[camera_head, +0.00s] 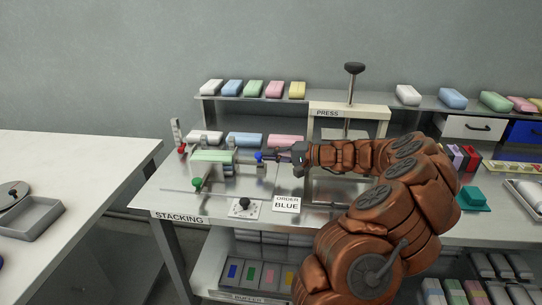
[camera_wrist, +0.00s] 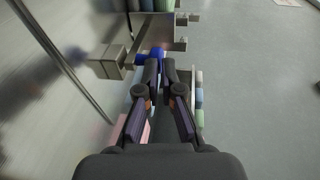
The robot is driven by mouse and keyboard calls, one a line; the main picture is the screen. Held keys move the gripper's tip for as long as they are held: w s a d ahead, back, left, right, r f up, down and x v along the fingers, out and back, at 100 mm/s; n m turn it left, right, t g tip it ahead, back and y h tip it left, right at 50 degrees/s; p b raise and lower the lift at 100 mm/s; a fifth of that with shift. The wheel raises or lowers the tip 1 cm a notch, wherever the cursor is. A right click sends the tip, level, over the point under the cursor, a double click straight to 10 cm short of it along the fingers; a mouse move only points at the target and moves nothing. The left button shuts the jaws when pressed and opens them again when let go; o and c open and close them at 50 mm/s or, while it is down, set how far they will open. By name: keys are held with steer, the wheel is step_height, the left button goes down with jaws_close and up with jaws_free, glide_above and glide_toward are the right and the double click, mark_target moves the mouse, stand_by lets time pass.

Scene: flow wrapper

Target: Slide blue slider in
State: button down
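The blue slider's knob (camera_head: 259,156) is at the right end of the metal slide fixture on the stacking table. In the wrist view the blue slider (camera_wrist: 154,56) lies right at my fingertips, mostly to their left. My gripper (camera_head: 276,157) reaches in from the right, level with the knob. In the wrist view its fingers (camera_wrist: 164,64) are close together with only a thin gap, and I see nothing held between them. The tips are at or very near the blue part; whether they touch it I cannot tell.
A pale green block (camera_head: 213,156) sits on the fixture. A green knob (camera_head: 197,182) and a red knob (camera_head: 181,149) are nearby. The "ORDER BLUE" card (camera_head: 286,204) lies in front. The press (camera_head: 348,112) stands behind my arm. Coloured blocks line the back shelf.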

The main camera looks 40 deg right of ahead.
steer(key=shift+w+a+r, duration=0.1)
steer(key=shift+w+a, duration=0.1)
steer(key=shift+a, duration=0.2)
steer(key=shift+s+d, duration=0.1)
steer(key=shift+d, duration=0.1)
steer(key=v, duration=1.4)
steer(key=shift+d+b, duration=0.3)
steer(key=shift+b, duration=0.05)
steer(key=shift+a, duration=0.1)
